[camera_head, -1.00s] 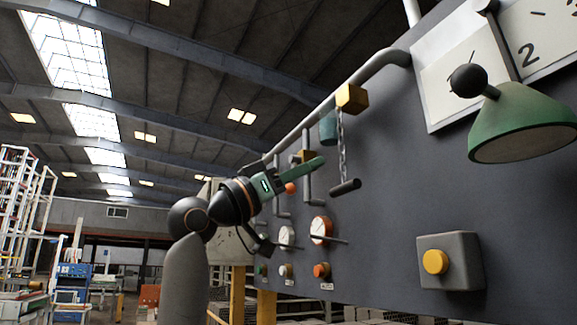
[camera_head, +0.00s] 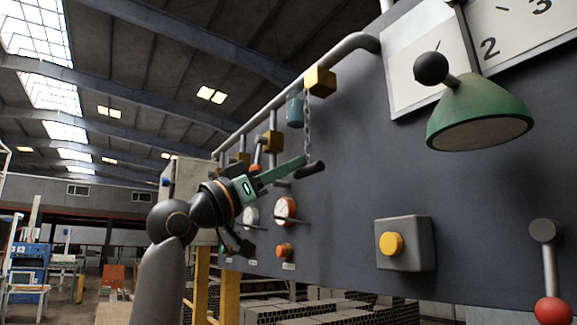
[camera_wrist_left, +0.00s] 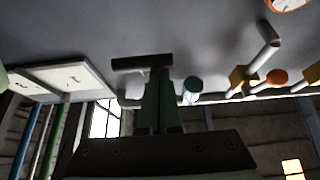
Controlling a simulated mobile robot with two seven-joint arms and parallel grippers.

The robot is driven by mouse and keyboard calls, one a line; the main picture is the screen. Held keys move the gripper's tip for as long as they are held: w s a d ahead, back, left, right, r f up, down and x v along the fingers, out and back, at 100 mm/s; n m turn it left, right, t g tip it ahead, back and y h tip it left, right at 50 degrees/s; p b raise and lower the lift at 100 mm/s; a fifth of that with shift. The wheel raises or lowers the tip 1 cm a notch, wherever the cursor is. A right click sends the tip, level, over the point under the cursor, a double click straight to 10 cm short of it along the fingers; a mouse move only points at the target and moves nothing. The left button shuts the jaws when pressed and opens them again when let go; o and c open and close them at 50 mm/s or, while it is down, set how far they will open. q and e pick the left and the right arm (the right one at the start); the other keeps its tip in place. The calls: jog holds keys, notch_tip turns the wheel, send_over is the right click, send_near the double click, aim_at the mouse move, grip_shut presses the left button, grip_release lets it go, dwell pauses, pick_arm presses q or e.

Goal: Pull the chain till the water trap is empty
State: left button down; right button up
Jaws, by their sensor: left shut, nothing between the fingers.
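The chain (camera_head: 307,125) hangs from a yellow block (camera_head: 320,82) on the pipe and ends in a dark bar handle (camera_head: 309,170). The teal cup, which looks like the water trap (camera_head: 295,111), hangs beside the chain; its water level cannot be made out. My left gripper (camera_head: 302,161) is shut and empty, its tips close to the handle in the head view. In the left wrist view the handle (camera_wrist_left: 142,62) lies across just beyond the shut green fingers (camera_wrist_left: 158,76); I cannot tell whether they touch. The teal cup also shows there (camera_wrist_left: 191,88). My right gripper is out of view.
The dark panel carries a yellow button box (camera_head: 405,243), a green lamp-like cone (camera_head: 479,113), a red-knobbed lever (camera_head: 551,290) and gauges (camera_head: 285,209). Pallets of bricks (camera_head: 330,308) lie below. Open hall space is at left.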

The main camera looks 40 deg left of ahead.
pick_arm(q)
notch_tip(320, 180, down, 4)
jog(key=b, duration=0.2)
jog(key=shift+f+b, duration=0.15)
jog(key=shift+b, duration=0.15)
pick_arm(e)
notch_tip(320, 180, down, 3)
pick_arm(q)
jog(key=shift+w, duration=0.1)
dwell(1.0)
